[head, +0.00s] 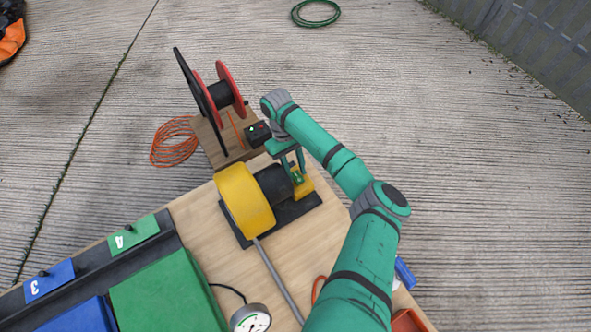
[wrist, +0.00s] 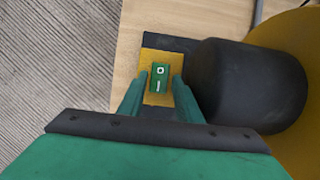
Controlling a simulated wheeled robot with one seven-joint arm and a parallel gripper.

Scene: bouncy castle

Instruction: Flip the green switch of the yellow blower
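The yellow blower (head: 245,200) stands on a dark base plate on the wooden table, with a black motor on its right side. In the wrist view the black motor (wrist: 245,85) is at right. The green switch (wrist: 159,78) sits on a yellow box (wrist: 160,58) beside the motor and bears the marks O and I. In the head view the switch (head: 298,177) is small, at my fingertips. My gripper (wrist: 158,90) is pointed down over the switch, its two green fingers apart on either side of it. Whether a finger touches the switch I cannot tell.
A red and black cable reel (head: 221,94) and a small black box (head: 257,134) stand behind the blower. A metal rod (head: 278,280) and a gauge (head: 250,319) lie in front. Numbered green and blue bins (head: 165,295) are at left. Concrete floor (head: 480,150) is clear at right.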

